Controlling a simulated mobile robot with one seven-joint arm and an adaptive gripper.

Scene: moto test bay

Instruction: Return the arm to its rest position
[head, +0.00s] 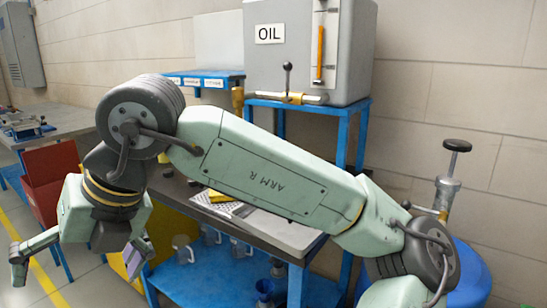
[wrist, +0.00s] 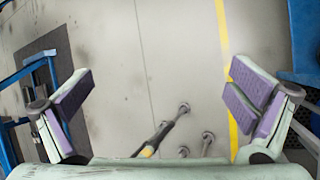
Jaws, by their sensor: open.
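My arm (head: 270,175), pale green with "ARM R" on its long link, stretches across the head view from lower right to upper left, then bends down at a dark round joint. My gripper (head: 78,262) hangs at the lower left of the head view, in front of the workbench. Its two fingers are wide apart.
A grey oil tank (head: 290,70) stands on a blue frame behind my arm. A workbench (head: 255,232) with a blue lower shelf lies behind the arm. A blue drum (head: 470,275) with a pump (head: 448,180) is at right. A red bin (head: 50,175) stands at left.

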